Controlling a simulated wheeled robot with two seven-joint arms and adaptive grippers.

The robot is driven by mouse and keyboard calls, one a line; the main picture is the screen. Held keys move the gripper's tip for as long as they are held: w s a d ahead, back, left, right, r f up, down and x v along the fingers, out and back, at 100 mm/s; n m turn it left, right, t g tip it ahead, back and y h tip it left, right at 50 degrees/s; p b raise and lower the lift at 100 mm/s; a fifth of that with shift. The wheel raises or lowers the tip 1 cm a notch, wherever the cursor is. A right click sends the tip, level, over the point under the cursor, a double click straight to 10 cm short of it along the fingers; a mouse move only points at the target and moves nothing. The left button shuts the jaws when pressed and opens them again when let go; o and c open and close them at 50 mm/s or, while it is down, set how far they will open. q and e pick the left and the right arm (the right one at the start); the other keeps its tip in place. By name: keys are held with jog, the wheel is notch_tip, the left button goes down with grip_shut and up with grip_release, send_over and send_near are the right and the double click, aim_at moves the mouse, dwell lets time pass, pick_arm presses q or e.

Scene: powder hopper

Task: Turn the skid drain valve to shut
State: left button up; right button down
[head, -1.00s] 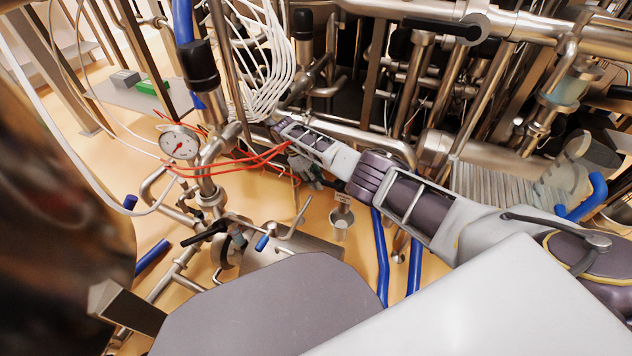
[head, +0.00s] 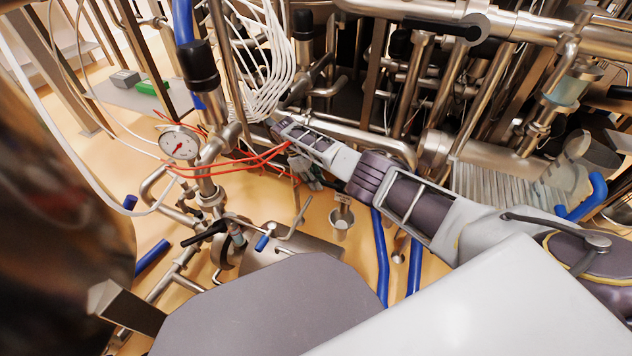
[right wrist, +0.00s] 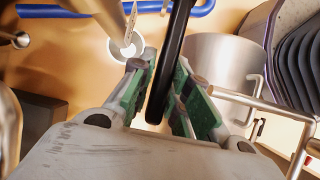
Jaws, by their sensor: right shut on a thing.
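In the right wrist view, a long black lever (right wrist: 172,55) runs between the green-padded fingers of my right gripper (right wrist: 165,82). I take this to be the drain valve's handle. The gripper is shut on it. In the head view, my right gripper (head: 307,174) is low beside the piping, at the end of my arm, under the red cables. My left gripper does not show.
A metal cup (head: 341,220) stands on the floor close to the gripper. A pressure gauge (head: 180,145) and a black-handled valve (head: 205,233) are to the left. Red cables (head: 235,162) cross near the gripper. Blue pipes (head: 382,255) rise at the right. Dense piping fills the back.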

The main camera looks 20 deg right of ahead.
jog(key=shift+s+f, duration=0.25)
jog(key=shift+f, duration=0.15)
jog(key=c, duration=1.3)
grip_release()
jog(key=shift+w, duration=0.15)
jog(key=shift+c, duration=0.2)
jog(key=shift+r, duration=0.15)
jog(key=v, duration=1.1)
jog(key=shift+a+r, duration=0.15)
jog(key=shift+r, duration=0.2)
jog(key=shift+w, duration=0.15)
jog(key=shift+r, duration=0.15)
